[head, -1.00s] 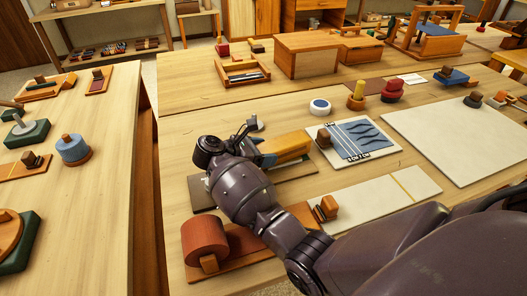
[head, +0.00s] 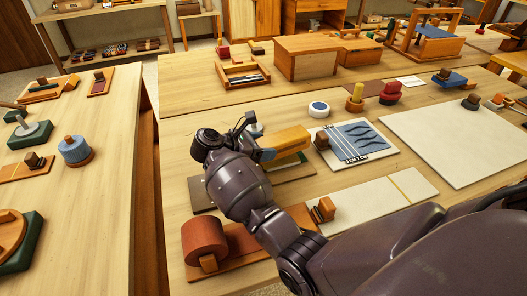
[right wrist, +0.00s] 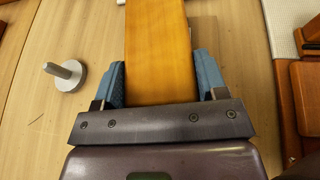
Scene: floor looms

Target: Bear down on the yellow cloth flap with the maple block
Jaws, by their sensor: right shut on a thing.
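My right gripper (head: 263,154) is shut on the maple block (head: 286,141), a long orange-yellow wooden block. In the right wrist view, the gripper's blue finger pads (right wrist: 160,88) press both sides of the block (right wrist: 157,45), which points away from the palm. In the head view, the block is over a low brown board (head: 201,196), partly hidden by my right arm. I cannot make out the yellow cloth flap; the block and arm cover much of that board. Whether the block touches anything below is unclear. My left gripper is out of view.
A red cylinder (head: 206,240) on a wooden base stands near the front edge. A pale board (head: 384,197) and a blue-cloth panel (head: 362,136) lie to the right. A grey metal knob (right wrist: 65,76) stands left of the block in the wrist view.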

